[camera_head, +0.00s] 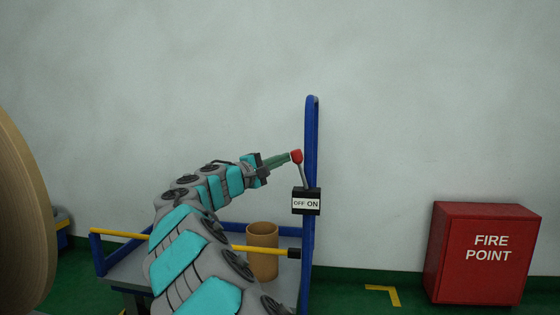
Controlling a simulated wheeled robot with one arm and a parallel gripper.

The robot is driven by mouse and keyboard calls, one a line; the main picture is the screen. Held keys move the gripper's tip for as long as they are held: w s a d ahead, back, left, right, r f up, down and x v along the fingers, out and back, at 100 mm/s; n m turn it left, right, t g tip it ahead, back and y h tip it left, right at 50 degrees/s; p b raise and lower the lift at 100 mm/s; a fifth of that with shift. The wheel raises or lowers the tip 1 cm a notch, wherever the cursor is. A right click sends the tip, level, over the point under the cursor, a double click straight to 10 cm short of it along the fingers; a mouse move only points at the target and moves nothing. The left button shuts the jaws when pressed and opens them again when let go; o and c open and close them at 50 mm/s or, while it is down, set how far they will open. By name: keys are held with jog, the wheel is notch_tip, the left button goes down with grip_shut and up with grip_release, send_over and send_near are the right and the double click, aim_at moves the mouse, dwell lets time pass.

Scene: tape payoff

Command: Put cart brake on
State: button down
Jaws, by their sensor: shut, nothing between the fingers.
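The cart (125,272) has blue rails, a grey deck and a blue upright post (312,130) on its right. A brake box (306,201) marked OFF on the left and ON on the right is fixed to the post. Its lever (302,174) rises from the box and leans left, towards the OFF side, with a red knob (296,156) on top. My gripper (288,157) is shut and empty, its green fingertips at the left side of the red knob. I cannot tell whether they touch it.
A brown cardboard tube (262,252) stands on the cart deck behind a yellow bar (262,250). A red FIRE POINT box (483,253) stands at the right. A large brown roll (22,215) fills the left edge. A pale wall (420,110) is behind.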

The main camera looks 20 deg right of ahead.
jog(key=shift+r, duration=0.1)
jog(key=shift+s+d+r+m+g+y+p, duration=0.4)
jog(key=shift+s+d+r+m+y+p, duration=0.1)
jog(key=shift+d+r+m, duration=0.25)
jog(key=shift+s+d+r+m+y, duration=0.15)
jog(key=shift+s+d+m+y, duration=0.3)
jog(key=shift+m, duration=0.3)
jog(key=shift+s+d+r+m+g+y+p, duration=0.15)
jog(key=shift+s+d+m+y, duration=0.15)
jog(key=shift+d+m+y, duration=0.2)
jog(key=shift+s+d+f+m+g+y+p, duration=0.15)
jog(key=shift+s+d+m+y, duration=0.15)
jog(key=shift+d+m, duration=0.2)
jog(key=shift+s+d+r+m+y+p, duration=0.15)
jog(key=shift+s+d+m+y, duration=0.2)
jog(key=shift+d, duration=0.25)
jog(key=p, duration=0.2)
send_near(296, 152)
jog(key=shift+s+a+r, duration=0.2)
jog(key=shift+a+r, duration=0.15)
jog(key=shift+a, duration=0.1)
jog(key=shift+s+a+r, duration=0.2)
jog(key=shift+a+r, duration=0.2)
jog(key=shift+a, duration=0.05)
